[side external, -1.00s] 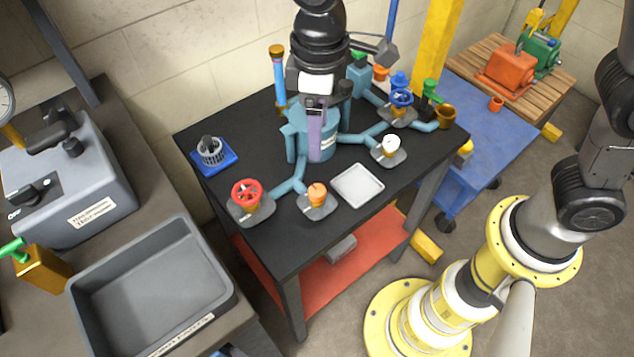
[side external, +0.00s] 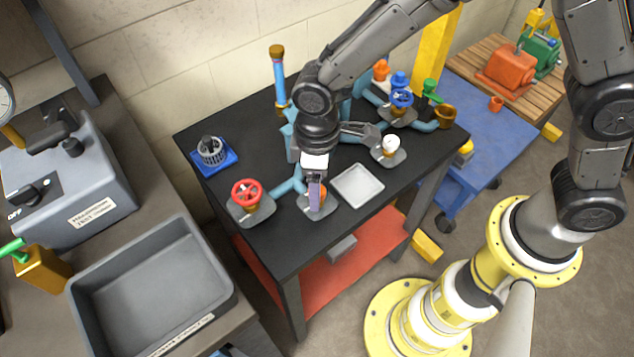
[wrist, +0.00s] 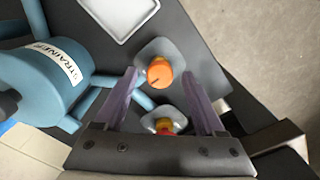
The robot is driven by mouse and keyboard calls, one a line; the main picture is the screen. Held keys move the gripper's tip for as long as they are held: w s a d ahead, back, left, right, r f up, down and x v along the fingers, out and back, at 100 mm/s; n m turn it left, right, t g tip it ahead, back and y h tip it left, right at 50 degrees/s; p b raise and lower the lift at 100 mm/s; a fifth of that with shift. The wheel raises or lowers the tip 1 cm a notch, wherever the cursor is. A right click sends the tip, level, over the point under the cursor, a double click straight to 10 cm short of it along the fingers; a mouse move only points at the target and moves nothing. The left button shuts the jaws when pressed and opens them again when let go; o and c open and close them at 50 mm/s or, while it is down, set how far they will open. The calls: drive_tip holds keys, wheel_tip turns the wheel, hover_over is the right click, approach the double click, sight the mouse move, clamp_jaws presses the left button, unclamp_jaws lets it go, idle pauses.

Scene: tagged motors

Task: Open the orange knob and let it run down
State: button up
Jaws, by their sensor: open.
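The orange knob (wrist: 159,72) shows clearly in the wrist view, on a grey square plate with a dark mark on its face. My gripper (wrist: 160,77) is open, with its two purple fingers on either side of the knob in that view. In the side view my gripper (side external: 314,198) is over the knob's plate and covers part of the orange knob (side external: 322,194). I cannot tell whether the fingertips touch the knob. Nothing is held.
A red handwheel (side external: 247,192) stands left of the knob. A white knob (side external: 391,144) stands behind to the right. A grey tray (side external: 357,186) lies close on the right. The teal strainer body (wrist: 38,83) is left in the wrist view. The black table's front edge is near.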

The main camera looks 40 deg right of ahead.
drive_tip(key=shift+f, duration=0.25)
clamp_jaws()
